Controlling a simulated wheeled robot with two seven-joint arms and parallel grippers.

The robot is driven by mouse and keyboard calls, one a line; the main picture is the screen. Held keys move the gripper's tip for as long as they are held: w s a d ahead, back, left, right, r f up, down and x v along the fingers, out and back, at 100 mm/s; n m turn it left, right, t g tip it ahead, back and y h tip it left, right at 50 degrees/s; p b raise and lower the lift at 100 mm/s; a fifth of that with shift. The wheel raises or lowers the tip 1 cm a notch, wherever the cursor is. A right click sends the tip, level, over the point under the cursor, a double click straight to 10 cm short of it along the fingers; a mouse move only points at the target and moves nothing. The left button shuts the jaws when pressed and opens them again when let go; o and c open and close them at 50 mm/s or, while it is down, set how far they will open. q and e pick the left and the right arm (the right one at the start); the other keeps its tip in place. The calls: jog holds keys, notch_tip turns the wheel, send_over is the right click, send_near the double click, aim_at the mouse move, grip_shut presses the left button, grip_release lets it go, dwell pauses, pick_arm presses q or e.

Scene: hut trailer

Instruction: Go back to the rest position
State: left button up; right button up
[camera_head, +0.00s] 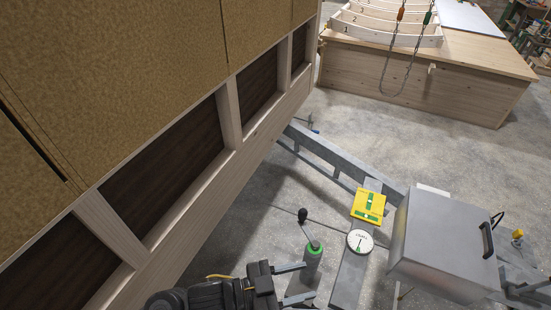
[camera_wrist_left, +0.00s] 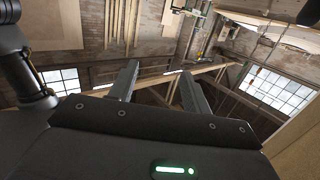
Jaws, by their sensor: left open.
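My left gripper (camera_head: 295,283) comes in at the bottom of the head view, its two grey fingers apart and pointing right. Nothing is between the fingers. It is close to a crank handle with a green collar (camera_head: 314,252); I cannot tell whether they touch. In the left wrist view the same gripper (camera_wrist_left: 160,85) shows two separated fingers against the far brick wall and roof beams. My right gripper is not in view.
A wood-framed trailer wall (camera_head: 190,220) runs along the left. A grey drawbar (camera_head: 345,165) carries a yellow level plate (camera_head: 368,207), a round dial (camera_head: 360,241) and a metal box (camera_head: 440,245). A wooden workbench (camera_head: 430,75) stands behind. Concrete floor (camera_head: 370,125) between is open.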

pick_arm(q)
jog(key=w+a+f+n+t+y, duration=0.3)
jog(key=a+n+y, duration=0.15)
jog(key=a, duration=0.25)
jog(key=w+a+f+n+t+y, duration=0.2)
jog(key=w+a+f+n+y, duration=0.15)
jog(key=a+y, duration=0.35)
jog(key=s+a+f+n+g+y, duration=0.4)
jog(key=s+a+n+g+y, duration=0.15)
jog(key=s+a, duration=0.85)
notch_tip(320, 180, down, 34)
jog(key=a+g+b, duration=0.1)
jog(key=g+b, duration=0.1)
jog(key=b, duration=0.6)
jog(key=s+a+f+b, duration=0.1)
jog(key=s+f+b, duration=0.2)
jog(key=s+f, duration=0.5)
jog(key=s+a+f+b, duration=0.2)
jog(key=s+f, duration=0.6)
jog(key=f, duration=0.6)
jog(key=shift+s+f+m+g+h+b, duration=0.15)
jog(key=shift+f+m+g+h+b, duration=0.2)
jog(key=shift+b, duration=0.3)
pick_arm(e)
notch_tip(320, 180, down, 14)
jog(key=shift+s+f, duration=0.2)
